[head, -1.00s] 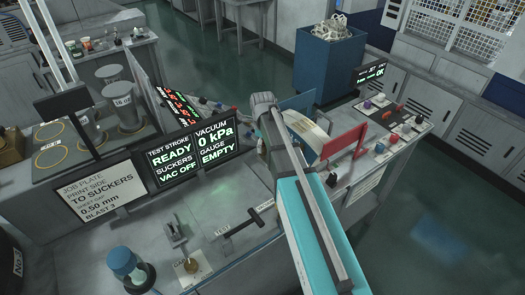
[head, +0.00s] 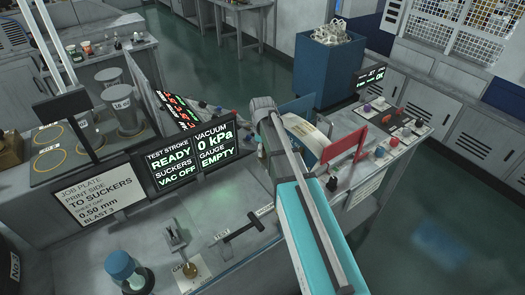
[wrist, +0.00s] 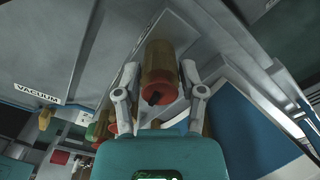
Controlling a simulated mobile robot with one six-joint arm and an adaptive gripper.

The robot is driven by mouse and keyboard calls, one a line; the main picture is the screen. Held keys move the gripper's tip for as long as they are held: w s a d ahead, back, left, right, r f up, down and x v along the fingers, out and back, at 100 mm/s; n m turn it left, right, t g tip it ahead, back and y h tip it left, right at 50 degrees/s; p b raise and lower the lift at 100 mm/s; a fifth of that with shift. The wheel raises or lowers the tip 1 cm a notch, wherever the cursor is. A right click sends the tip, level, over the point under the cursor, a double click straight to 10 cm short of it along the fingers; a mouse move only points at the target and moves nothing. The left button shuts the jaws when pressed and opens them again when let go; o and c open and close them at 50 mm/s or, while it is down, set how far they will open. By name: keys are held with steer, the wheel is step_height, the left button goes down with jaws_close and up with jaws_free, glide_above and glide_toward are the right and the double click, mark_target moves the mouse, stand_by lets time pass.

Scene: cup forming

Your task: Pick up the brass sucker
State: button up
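In the wrist view, a brass-coloured cylinder with a red end (wrist: 158,72) sits between the two fingers of my gripper (wrist: 160,70). It looks like the brass sucker. The fingers stand one on each side, with a narrow gap visible at the left. I cannot tell whether either finger touches it. The far end of the cylinder and what it rests on are unclear. In the head view, my arm hides the gripper and this cylinder.
Other coloured pieces, including a yellow one (wrist: 45,118), lie left of my gripper. The display (head: 187,160) reads SUCKERS VAC OFF, 0 kPa, GAUGE EMPTY. A red plate (head: 345,144) stands right of my arm. A blue bin (head: 325,68) is behind.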

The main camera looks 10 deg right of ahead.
jaws_close()
steer(key=shift+r, duration=0.2)
step_height(320, 180, up, 10)
steer(key=p, duration=1)
steer(key=shift+f, duration=0.2)
steer(key=shift+r, duration=0.15)
stand_by(0.4)
steer(key=shift+r+p, duration=1.85)
steer(key=shift+p, duration=0.15)
